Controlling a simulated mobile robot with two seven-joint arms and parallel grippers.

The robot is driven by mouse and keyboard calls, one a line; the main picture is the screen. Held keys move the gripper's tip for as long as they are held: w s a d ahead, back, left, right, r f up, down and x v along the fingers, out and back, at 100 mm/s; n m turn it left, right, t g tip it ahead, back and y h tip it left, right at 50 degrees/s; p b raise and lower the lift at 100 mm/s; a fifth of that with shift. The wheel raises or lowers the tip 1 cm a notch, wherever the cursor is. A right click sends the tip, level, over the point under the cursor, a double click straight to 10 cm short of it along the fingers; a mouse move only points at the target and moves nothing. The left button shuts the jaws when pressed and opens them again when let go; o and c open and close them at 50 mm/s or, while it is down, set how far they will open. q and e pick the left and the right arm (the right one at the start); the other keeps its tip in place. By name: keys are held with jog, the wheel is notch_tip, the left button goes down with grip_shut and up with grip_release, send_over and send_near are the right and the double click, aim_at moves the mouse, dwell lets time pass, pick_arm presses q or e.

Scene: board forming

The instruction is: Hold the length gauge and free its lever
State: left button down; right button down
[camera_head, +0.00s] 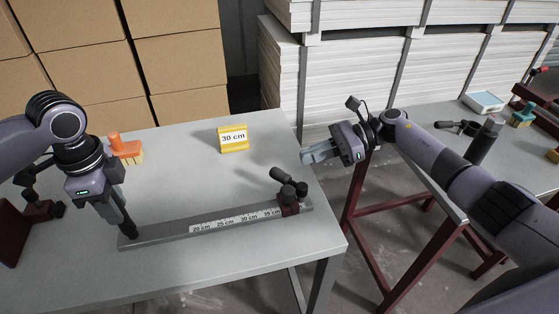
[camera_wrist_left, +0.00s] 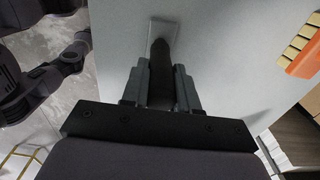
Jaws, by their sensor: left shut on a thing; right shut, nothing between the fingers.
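The length gauge (camera_head: 160,234) is a long grey rail with a printed scale from 20 to 35 cm, lying on the grey table. At its right end sits a dark red slider block (camera_head: 289,209) with black knobs and a black lever (camera_head: 282,174) that points up to the left. My left gripper (camera_head: 126,222) is shut on the black upright handle at the gauge's left end. In the left wrist view the black handle (camera_wrist_left: 160,75) stands between the fingers. My right gripper (camera_head: 314,155) is shut and empty, apart from the lever, beyond the table's right edge.
A yellow sign reading 30 cm (camera_head: 233,139) and an orange brush (camera_head: 127,149) stand towards the back of the table (camera_head: 190,180). Cardboard boxes and stacked white boards (camera_head: 370,75) rise behind. A second table with tools is at right, across a floor gap.

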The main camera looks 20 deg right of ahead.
pick_arm(q)
jog(key=shift+s+f, duration=0.1)
jog(key=shift+f, duration=0.05)
pick_arm(e)
jog(key=v, duration=0.7)
jog(key=v, duration=1.2)
jog(key=shift+s, duration=0.1)
pick_arm(q)
jog(key=c, duration=0.8)
grip_release()
notch_tip(320, 180, up, 12)
jog(key=shift+r, duration=0.1)
